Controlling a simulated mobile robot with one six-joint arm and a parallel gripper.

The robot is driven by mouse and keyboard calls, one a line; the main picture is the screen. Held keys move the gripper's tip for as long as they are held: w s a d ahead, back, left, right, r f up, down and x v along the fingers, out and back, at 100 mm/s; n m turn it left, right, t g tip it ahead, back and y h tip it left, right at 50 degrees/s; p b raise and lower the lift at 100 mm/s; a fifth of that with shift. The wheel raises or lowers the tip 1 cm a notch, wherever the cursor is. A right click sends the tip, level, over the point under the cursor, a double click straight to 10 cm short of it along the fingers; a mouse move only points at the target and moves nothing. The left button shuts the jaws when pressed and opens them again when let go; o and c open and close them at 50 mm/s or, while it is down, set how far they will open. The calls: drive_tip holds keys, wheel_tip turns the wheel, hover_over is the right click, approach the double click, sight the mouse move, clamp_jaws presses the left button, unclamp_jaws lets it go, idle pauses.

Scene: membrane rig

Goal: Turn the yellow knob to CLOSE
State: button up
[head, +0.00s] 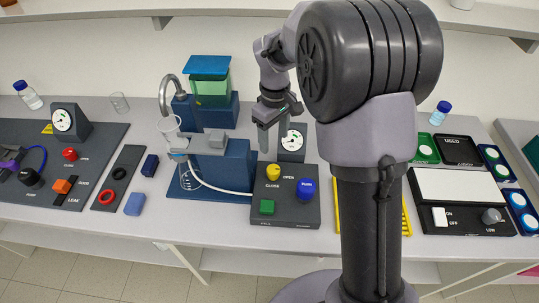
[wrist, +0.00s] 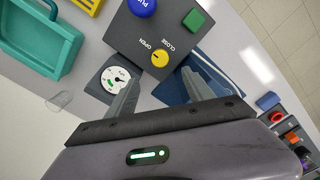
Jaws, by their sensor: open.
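The yellow knob (head: 273,172) sits on the dark control panel (head: 300,213). OPEN is printed to its right and CLOSE below it. In the wrist view the yellow knob (wrist: 160,58) lies just beyond my fingertips, roughly between them, with a small dark mark on its face. There the words OPEN and CLOSE are beside it. Which word the mark points to is unclear. My gripper (head: 272,138) is open and empty, pointing down above and slightly behind the knob. Its two fingers also show in the wrist view (wrist: 163,78), apart from the knob.
A blue knob (head: 306,188) and a green square button (head: 267,207) share the panel. A dial gauge (head: 293,141) stands right behind it, close to my fingers. A blue pump stand (head: 222,165) with a white tube is at left. My arm hides the bench right of the panel.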

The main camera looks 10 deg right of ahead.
sight(273, 169)
wheel_tip(273, 169, down, 14)
drive_tip(key=b, duration=0.3)
drive_tip(key=shift+r, duration=0.2)
clamp_jaws()
